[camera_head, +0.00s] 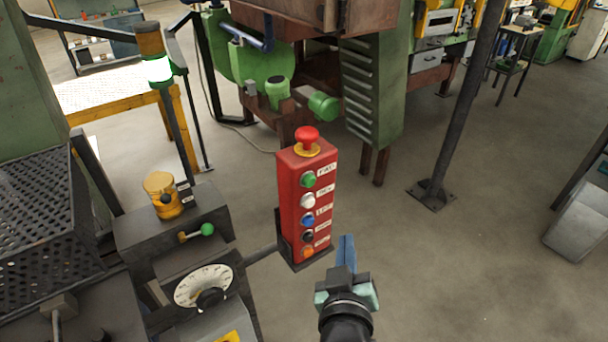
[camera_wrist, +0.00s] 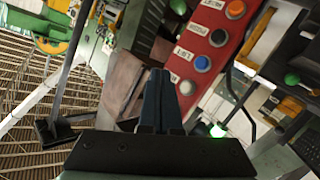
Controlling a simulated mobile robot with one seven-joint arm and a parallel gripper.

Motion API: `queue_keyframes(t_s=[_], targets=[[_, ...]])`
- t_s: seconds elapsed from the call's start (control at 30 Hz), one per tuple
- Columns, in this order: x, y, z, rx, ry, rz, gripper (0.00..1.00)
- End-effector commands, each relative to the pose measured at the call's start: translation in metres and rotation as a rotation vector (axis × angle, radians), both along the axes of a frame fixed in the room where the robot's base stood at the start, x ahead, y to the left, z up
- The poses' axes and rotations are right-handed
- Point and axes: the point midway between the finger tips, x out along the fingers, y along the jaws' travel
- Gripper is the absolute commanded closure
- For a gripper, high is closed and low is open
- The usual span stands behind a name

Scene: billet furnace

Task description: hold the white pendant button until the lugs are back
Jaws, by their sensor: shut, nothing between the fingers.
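The red pendant box (camera_head: 290,215) stands upright at the centre of the head view, with a red mushroom button on top. Below it run green, white, blue, black and orange buttons. The white button (camera_head: 307,201) is second from the top of this column; in the wrist view the white button (camera_wrist: 187,88) shows just right of my fingertips. My gripper (camera_head: 346,240) is shut and empty, to the lower right of the pendant in the head view. Its blue fingertips (camera_wrist: 160,75) appear apart from the white button. I cannot make out the lugs.
A dial (camera_head: 204,287) and a green-knobbed lever (camera_head: 207,229) sit on the grey console left of the pendant. A lit stack lamp (camera_head: 158,70) stands behind. A dark post (camera_head: 460,110) rises at right. The floor right of my gripper is clear.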

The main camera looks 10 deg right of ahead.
Motion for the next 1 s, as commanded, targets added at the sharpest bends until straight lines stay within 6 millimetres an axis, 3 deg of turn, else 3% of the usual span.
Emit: queue_keyframes(t_s=[0.03,0.43,0.83,1.0], targets=[[-0.004,-0.003,0.013,-0.005,0.023,-0.005,1.0],[-0.02,-0.014,0.014,-0.022,0.099,-0.024,1.0],[-0.019,-0.013,0.013,-0.022,0.099,-0.023,1.0],[-0.007,-0.008,0.012,-0.022,0.097,-0.021,1.0]])
